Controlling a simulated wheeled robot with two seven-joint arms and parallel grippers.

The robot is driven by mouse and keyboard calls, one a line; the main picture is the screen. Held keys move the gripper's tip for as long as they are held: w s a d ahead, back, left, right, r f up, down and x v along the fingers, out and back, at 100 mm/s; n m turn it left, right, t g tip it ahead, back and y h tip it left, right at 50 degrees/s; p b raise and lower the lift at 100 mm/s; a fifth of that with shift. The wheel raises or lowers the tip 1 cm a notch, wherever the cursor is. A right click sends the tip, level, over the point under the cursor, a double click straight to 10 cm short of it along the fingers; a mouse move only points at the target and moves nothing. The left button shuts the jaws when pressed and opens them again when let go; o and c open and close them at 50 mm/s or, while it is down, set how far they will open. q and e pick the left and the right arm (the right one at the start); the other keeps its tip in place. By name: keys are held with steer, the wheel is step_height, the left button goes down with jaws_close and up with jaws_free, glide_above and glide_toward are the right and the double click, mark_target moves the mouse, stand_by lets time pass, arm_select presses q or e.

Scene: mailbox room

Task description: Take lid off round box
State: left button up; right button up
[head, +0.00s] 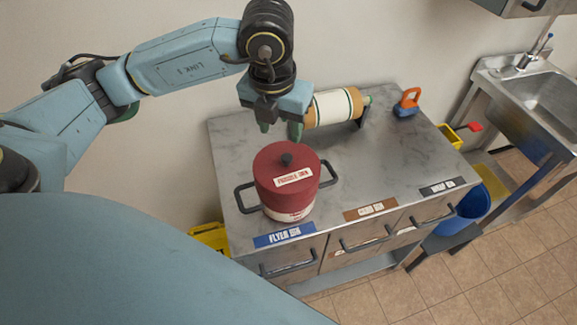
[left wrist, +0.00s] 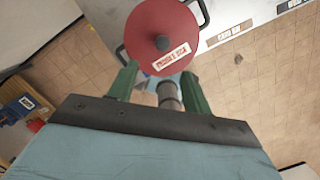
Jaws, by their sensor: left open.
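My left gripper (head: 281,132) is open and empty, above and behind the box, apart from the knob. In the left wrist view the lid (left wrist: 150,22) and knob (left wrist: 163,43) lie beyond the green fingertips of my left gripper (left wrist: 163,77). My right gripper is not in view.
The metal cabinet (head: 385,165) has labelled drawers with handles. A paper roll (head: 333,107) on a holder and an orange-and-blue object (head: 407,103) stand at the back. A sink (head: 540,95) and a blue bin (head: 468,210) are at the right. The cabinet top right of the box is clear.

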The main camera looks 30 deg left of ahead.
arm_select(q)
glide_above(286, 156)
steer(key=s, duration=0.2)
step_height(286, 156, down, 4)
steer(key=shift+d+f, duration=0.1)
steer(key=shift+f, duration=0.1)
steer(key=shift+w+f+p, duration=0.2)
steer(key=shift+w+f, duration=0.1)
steer(key=shift+f, duration=0.65)
steer(key=shift+w+f+p, duration=0.25)
steer(key=shift+w+f, duration=0.05)
steer(key=shift+f, duration=0.65)
steer(key=shift+w+f+p, duration=0.2)
steer(key=shift+w+f, duration=0.1)
steer(key=shift+f, duration=0.65)
jaws_close()
